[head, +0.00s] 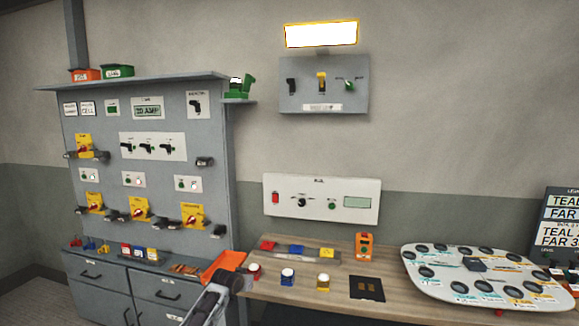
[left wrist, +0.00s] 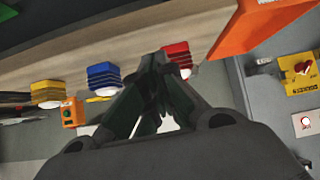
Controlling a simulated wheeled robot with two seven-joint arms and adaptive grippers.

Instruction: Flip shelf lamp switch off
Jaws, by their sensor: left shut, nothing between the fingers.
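A lit lamp (head: 321,34) with a yellow frame is fixed high on the wall in the head view. Under it is a grey switch panel (head: 323,84) with a black switch (head: 291,87), a yellow switch (head: 321,82) and a green switch (head: 349,86); their labels are too small to read. My left gripper (head: 236,282) is low at the left end of the wooden bench, far below the panel. In the left wrist view its fingers (left wrist: 158,62) are together and empty, near a red block (left wrist: 177,55). My right gripper is not in view.
An orange tray (head: 222,267) is right beside my left gripper. The wooden bench (head: 310,286) holds coloured buttons, an orange device (head: 364,246) and a white board (head: 485,276). A white control box (head: 322,198) is above it. The tall grey panel (head: 150,110) stands at left.

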